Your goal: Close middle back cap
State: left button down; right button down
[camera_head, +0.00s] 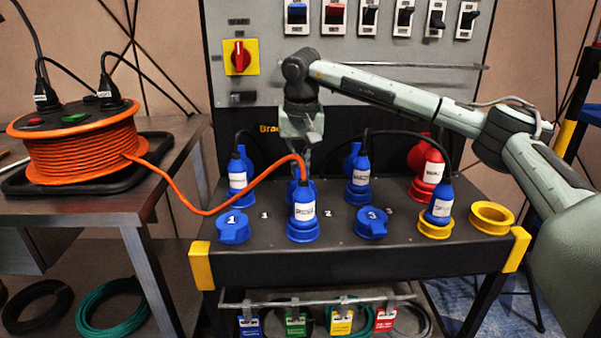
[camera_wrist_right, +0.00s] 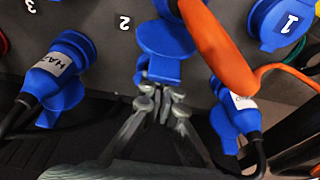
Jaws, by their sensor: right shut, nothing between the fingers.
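The middle back cap (camera_wrist_right: 165,38) is a blue round cap with a squarish tab on its near side in the right wrist view. It appears lowered over its socket; I cannot tell whether it is fully seated. My right gripper (camera_wrist_right: 163,96) is shut and empty, its fingertips right at the tab; I cannot tell whether they touch. In the head view this gripper (camera_head: 308,148) hangs above the middle back socket. There the cap is mostly hidden behind the front middle blue plug (camera_head: 304,213) with the orange cable. My left gripper is not in view.
Blue plugs stand in the back left (camera_head: 238,177) and back right (camera_head: 358,182) sockets, with black cables. Closed blue caps 1 (camera_head: 233,229) and 3 (camera_head: 371,224) are at the front. The orange cable (camera_wrist_right: 212,40) passes close to the cap. A cable reel (camera_head: 85,150) stands left.

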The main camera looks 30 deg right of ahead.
jog(key=shift+r, duration=0.1)
dwell(0.3)
jog(key=shift+r+p, duration=0.75)
jog(key=shift+p, duration=0.1)
jog(key=shift+r, duration=0.1)
